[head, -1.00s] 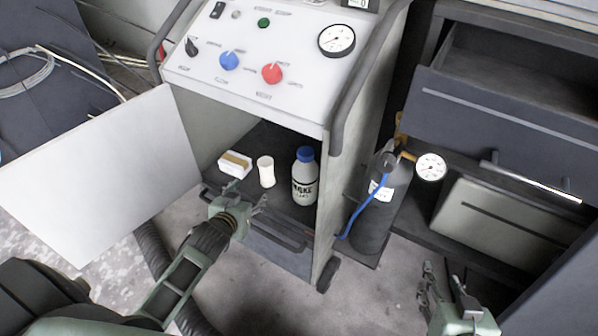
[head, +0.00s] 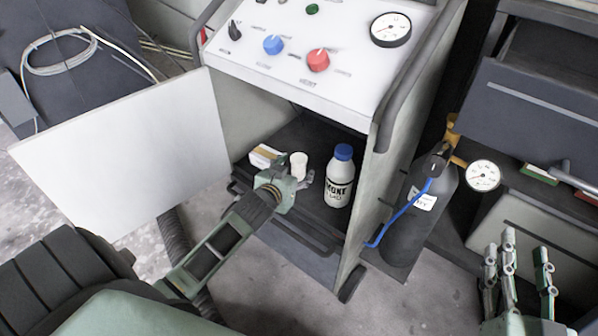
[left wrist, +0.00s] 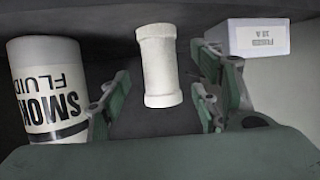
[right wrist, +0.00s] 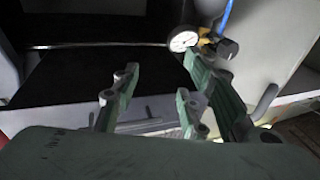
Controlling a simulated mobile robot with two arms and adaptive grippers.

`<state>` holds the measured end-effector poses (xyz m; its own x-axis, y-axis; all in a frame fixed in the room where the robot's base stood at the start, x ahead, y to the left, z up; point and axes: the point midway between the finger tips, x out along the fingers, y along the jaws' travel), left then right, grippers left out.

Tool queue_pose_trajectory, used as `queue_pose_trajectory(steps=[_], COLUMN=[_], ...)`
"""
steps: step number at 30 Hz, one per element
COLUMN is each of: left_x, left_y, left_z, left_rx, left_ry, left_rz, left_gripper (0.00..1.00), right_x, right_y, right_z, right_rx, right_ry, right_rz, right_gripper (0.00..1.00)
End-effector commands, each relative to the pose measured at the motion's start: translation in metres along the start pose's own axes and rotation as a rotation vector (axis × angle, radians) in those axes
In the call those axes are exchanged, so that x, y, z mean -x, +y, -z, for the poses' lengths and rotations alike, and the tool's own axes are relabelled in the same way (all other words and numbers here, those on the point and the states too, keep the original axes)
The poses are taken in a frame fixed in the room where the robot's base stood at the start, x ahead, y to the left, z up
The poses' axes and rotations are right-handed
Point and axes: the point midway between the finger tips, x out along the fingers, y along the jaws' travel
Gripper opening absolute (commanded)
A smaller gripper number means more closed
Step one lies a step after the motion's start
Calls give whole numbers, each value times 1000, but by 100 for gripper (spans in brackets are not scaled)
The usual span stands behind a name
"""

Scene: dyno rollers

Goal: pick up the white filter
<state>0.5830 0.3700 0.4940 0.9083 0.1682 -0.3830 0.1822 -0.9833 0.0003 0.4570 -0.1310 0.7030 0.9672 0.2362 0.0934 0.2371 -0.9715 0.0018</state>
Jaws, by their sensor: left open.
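The white filter (head: 298,160), a small white cylinder with flared ends, stands in the open cabinet of the machine. In the left wrist view the filter (left wrist: 159,62) lies between the spread fingers of my left gripper (left wrist: 160,95), with gaps on both sides. In the head view my left gripper (head: 290,183) is right in front of the filter and hides its lower part. My left gripper is open and empty. My right gripper (head: 520,258) is at the lower right, away from the filter. Its fingers (right wrist: 158,85) are apart with nothing between them.
A smoke fluid bottle (head: 340,178) with a blue cap stands right of the filter. A small fuse box (head: 263,156) is close on its left. The open white door (head: 125,150) is left of my left arm. A dark gas cylinder (head: 415,220) with a gauge stands right of the cabinet.

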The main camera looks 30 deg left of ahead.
Motion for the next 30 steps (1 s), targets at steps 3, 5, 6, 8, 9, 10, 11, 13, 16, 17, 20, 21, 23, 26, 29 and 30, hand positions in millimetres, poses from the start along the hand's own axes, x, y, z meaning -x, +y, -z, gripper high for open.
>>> queue_pose_trajectory(steps=[3,5,6,8,9,10,11,13,16,17,20,21,23,26,29,30], left_x=[-11,-16,-20,-24,-26,-28,-29,-30,-31,-31,-31,-31,-31,-31,-31,-31], left_y=[-1,-1,-1,0,0,0,0,0,0,0,0,0,0,0,0,0], left_z=[-4,-4,-4,-3,-4,-3,-3,-3,-2,-2,-2,-2,-2,-2,-2,-2], left_rx=[-1,-1,0,0,0,0,0,1,1,0,0,0,0,0,0,0], left_ry=[1,1,1,1,0,0,0,0,0,0,0,0,0,0,0,0], left_rz=[1,1,0,0,-1,0,0,0,0,0,0,0,0,0,0,0], left_gripper=[58,58,58,58,58,58,58,58,58,58,58,56,51,42,34,30], right_x=[0,1,2,4,6,7,7,9,9,9,9,9,9,9,9,9], right_y=[-3,-5,-6,-7,-7,-8,-8,-8,-9,-9,-9,-9,-9,-9,-9,-9], right_z=[23,35,42,52,58,61,64,68,70,70,70,70,70,70,70,70], right_rx=[-3,-5,-6,-8,-9,-10,-10,-11,-11,-11,-11,-11,-11,-11,-11,-11], right_ry=[128,190,228,277,303,319,333,353,363,363,362,362,362,361,361,361], right_rz=[7,10,12,15,16,17,18,19,19,19,19,19,19,19,19,19], right_gripper=[40,40,40,40,40,40,40,40,40,40,40,40,40,40,40,40])
